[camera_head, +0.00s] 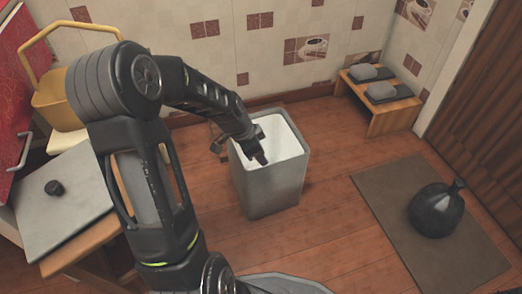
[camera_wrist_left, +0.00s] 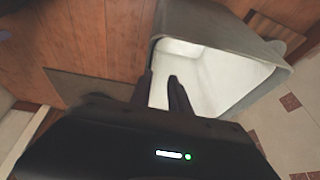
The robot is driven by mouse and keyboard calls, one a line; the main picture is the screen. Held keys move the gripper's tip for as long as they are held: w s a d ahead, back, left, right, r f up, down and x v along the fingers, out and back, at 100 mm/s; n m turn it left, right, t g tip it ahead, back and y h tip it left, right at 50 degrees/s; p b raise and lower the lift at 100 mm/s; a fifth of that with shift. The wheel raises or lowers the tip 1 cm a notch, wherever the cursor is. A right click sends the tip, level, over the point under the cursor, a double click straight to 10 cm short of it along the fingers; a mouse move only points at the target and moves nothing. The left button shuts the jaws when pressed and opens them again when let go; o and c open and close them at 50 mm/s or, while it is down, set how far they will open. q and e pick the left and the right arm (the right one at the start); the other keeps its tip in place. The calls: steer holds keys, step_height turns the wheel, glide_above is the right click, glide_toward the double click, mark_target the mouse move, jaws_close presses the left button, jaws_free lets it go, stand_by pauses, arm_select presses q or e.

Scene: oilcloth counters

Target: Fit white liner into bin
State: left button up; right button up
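The grey bin (camera_head: 268,185) stands upright on the wooden floor in the middle of the head view. Its inside is white, and this white lining (camera_head: 284,137) reaches up near the rim; I take it for the liner. The bin (camera_wrist_left: 205,22) and the white inside (camera_wrist_left: 215,80) also show in the left wrist view. My left gripper (camera_head: 260,155) points down at the bin's mouth, over the near rim. In the left wrist view its two fingers (camera_wrist_left: 163,80) are apart, with white showing between them. Whether they touch the liner I cannot tell. My right gripper is out of view.
A tied black bag (camera_head: 436,210) sits on a brown mat (camera_head: 375,190) at the right. A low wooden bench (camera_head: 392,118) with grey slippers stands by the back wall.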

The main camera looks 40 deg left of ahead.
arm_select(q)
steer(key=p+v, duration=0.3)
steer(key=v, duration=0.4)
steer(key=shift+a+r, duration=0.3)
steer(key=shift+a, duration=0.05)
steer(key=shift+s, duration=0.15)
